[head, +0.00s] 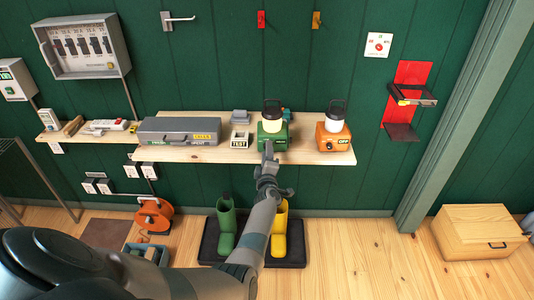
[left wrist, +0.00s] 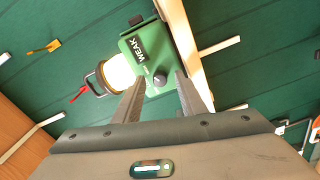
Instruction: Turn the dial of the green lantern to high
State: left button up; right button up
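The green lantern (head: 266,141) stands on the wooden wall shelf, with a pale lamp and dark handle on top. My left gripper (head: 268,149) is in front of the lantern. In the left wrist view its two fingers (left wrist: 159,82) are apart, with the dial showing between the tips; I cannot tell whether they touch it. My right gripper is not in view.
An orange lantern (head: 333,140) labelled "OFF" stands to the right on the shelf (head: 200,154). A small white "TEST" block (head: 240,140) and a grey case (head: 180,131) are to the left.

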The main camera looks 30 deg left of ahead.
pick_arm(q)
jog(key=shift+s+d, duration=0.1)
jog(key=shift+s, duration=0.05)
jog(key=p+v, duration=0.7)
jog(key=v, duration=1)
jog(key=shift+p, duration=0.4)
jog(key=shift+f, duration=0.1)
